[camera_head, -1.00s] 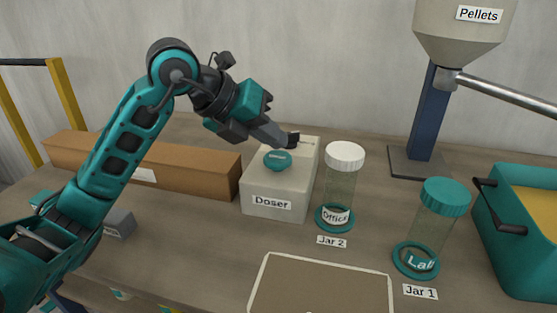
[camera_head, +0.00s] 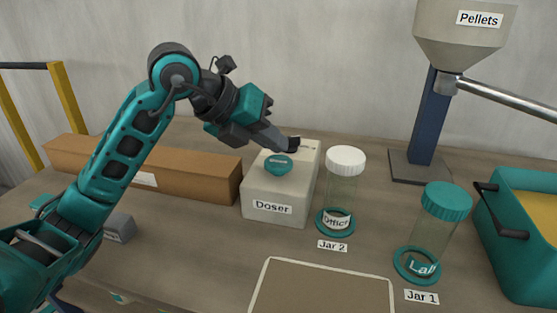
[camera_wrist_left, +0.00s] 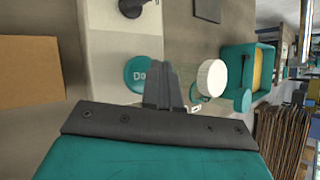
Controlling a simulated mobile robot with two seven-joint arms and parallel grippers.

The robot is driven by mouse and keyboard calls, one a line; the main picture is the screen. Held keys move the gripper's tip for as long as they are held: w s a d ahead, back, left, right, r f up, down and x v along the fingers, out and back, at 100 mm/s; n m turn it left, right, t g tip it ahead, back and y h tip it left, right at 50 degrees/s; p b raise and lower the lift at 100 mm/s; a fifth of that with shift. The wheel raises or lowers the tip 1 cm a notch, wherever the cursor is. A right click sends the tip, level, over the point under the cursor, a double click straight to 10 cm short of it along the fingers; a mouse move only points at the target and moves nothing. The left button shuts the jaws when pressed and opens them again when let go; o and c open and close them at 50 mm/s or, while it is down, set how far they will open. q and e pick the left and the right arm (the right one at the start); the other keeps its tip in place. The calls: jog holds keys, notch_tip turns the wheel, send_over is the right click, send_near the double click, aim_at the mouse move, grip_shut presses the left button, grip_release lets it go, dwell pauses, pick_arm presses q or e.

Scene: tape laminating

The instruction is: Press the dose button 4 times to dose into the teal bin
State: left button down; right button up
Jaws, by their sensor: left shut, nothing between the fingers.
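The doser (camera_head: 275,199) is a pale box labelled "Doser" in the middle of the table. Its round teal dose button (camera_head: 278,165) is on top; it also shows in the left wrist view (camera_wrist_left: 138,73), partly hidden by the fingers. My left gripper (camera_head: 292,145) is shut and empty, its fingertips just above and behind the button in the head view. I cannot tell whether they touch the doser. The teal bin (camera_head: 515,255) with yellow contents stands at the right edge; it also shows in the left wrist view (camera_wrist_left: 237,60). My right gripper is not in view.
Jar 2 (camera_head: 341,185) with a white lid stands right of the doser. Jar 1 (camera_head: 430,235) with a teal lid stands further right. A cardboard box (camera_head: 195,174) lies left. A pellet hopper (camera_head: 465,35) stands behind. A bordered mat (camera_head: 320,290) lies in front.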

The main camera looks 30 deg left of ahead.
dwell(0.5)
pick_arm(q)
jog(key=shift+f, duration=0.1)
jog(key=shift+f+b, duration=0.35)
dwell(0.5)
jog(key=shift+f+b, duration=0.3)
jog(key=shift+f, duration=0.25)
dwell(0.3)
dwell(0.4)
jog(key=shift+r+p, duration=0.8)
jog(key=shift+r, duration=0.15)
jog(key=shift+r, duration=0.15)
